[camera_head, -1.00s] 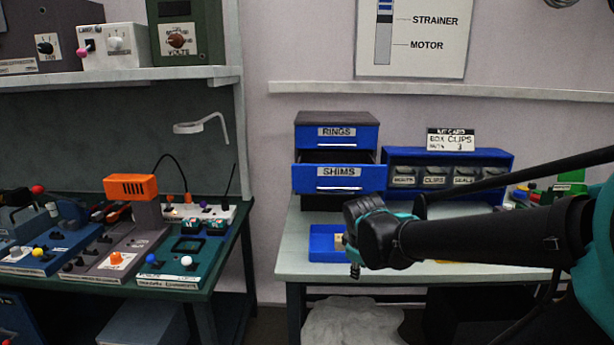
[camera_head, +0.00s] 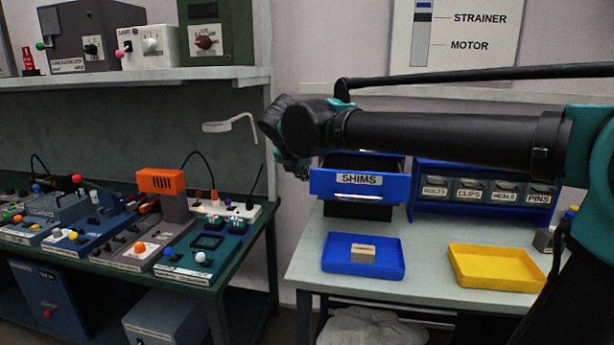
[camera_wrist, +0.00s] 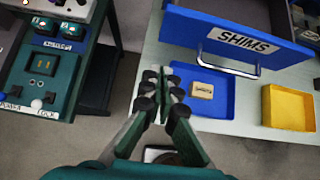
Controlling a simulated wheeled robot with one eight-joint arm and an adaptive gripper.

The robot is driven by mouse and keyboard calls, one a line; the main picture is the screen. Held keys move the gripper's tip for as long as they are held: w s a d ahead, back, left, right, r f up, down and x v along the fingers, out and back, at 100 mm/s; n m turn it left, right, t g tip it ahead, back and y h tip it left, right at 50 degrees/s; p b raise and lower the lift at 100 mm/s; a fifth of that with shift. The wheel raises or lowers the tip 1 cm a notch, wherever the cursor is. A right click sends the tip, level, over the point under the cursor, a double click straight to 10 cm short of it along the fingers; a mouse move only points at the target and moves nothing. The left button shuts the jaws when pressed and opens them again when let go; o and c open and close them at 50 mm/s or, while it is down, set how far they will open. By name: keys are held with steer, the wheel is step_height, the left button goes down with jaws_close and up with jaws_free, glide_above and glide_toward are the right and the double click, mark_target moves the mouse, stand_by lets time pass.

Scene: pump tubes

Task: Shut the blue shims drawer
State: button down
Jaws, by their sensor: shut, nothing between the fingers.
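The blue SHIMS drawer (camera_head: 358,184) stands open, pulled out from the small cabinet on the right-hand bench. In the wrist view its blue front with the SHIMS label and a silver bar handle shows at the upper right (camera_wrist: 240,38). My gripper (camera_wrist: 172,78) is shut and empty, pointing toward the bench edge, left of the drawer front and apart from it in the picture. In the head view my arm crosses in front of the cabinet's top and hides the RINGS drawer; the fingers (camera_head: 298,170) are small at the drawer's left.
A blue tray (camera_head: 340,268) holding a tan block sits on the bench below the drawer. A yellow tray (camera_head: 497,287) lies to its right. A blue rack of labelled bins (camera_head: 485,213) stands right of the cabinet. A second bench with devices is at left, across a gap.

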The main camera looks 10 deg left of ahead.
mark_target(312, 186)
steer(key=shift+w+d+f, duration=0.1)
steer(key=shift+w+f, duration=0.85)
steer(key=shift+w, duration=0.7)
steer(key=shift+w+d+f, duration=0.1)
steer(key=shift+w+f, duration=0.9)
steer(key=shift+w, duration=0.6)
steer(key=shift+w+f, duration=0.95)
steer(key=shift+w, duration=0.7)
steer(key=w, duration=1.8)
steer(key=shift+w+d, duration=0.2)
steer(key=shift+d, duration=0.15)
steer(key=shift+r, duration=0.15)
